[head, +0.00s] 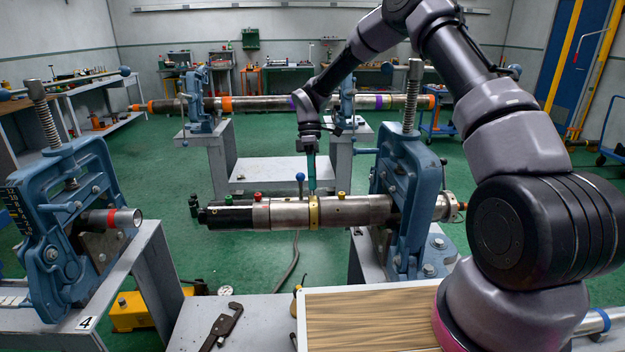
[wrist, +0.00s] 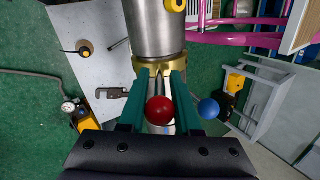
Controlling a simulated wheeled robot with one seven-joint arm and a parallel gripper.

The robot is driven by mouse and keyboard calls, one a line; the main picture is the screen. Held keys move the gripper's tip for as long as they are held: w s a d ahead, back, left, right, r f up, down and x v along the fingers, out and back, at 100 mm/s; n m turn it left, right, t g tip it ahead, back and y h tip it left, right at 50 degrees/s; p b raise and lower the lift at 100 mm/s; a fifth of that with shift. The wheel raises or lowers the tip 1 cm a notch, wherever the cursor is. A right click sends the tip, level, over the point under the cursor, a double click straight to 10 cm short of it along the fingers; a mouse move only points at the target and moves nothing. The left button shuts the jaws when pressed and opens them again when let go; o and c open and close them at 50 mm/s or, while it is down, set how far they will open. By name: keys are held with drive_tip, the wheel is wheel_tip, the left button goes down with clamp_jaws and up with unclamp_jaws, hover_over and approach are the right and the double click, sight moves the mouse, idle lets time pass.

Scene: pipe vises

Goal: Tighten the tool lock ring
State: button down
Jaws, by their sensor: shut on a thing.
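The metal tool (head: 280,212) lies level, clamped in the blue vise (head: 402,190) at the right. Its brass lock ring (head: 314,213) sits around the body near the middle. The ring also shows in the wrist view (wrist: 150,62). My gripper (head: 312,188) comes down from above, its teal fingers (wrist: 160,76) closed at the brass ring. The exact grip point is partly hidden by the fingers. A blue ball knob (head: 300,177) stands just left of the fingers, and a red knob (head: 258,195) is further left. Red (wrist: 159,110) and blue (wrist: 208,109) balls show close in the wrist view.
A second blue vise (head: 65,215) stands at the left with a short red-banded end in it. A wrench (head: 222,326) lies on the grey bench, beside a wooden-topped tray (head: 370,320). A long pipe (head: 270,103) rests in vises behind. Green floor lies open between.

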drive_tip(key=shift+w+d+f+g, duration=0.15)
drive_tip(key=shift+w+g, duration=0.1)
drive_tip(key=shift+g, duration=0.15)
drive_tip(key=shift+w, duration=0.15)
drive_tip(key=c, duration=0.9)
unclamp_jaws()
drive_tip(key=shift+f, duration=0.1)
drive_tip(key=shift+w, duration=0.1)
drive_tip(key=v, duration=1)
drive_tip(key=shift+w+r, duration=0.2)
drive_tip(key=shift+r, duration=0.15)
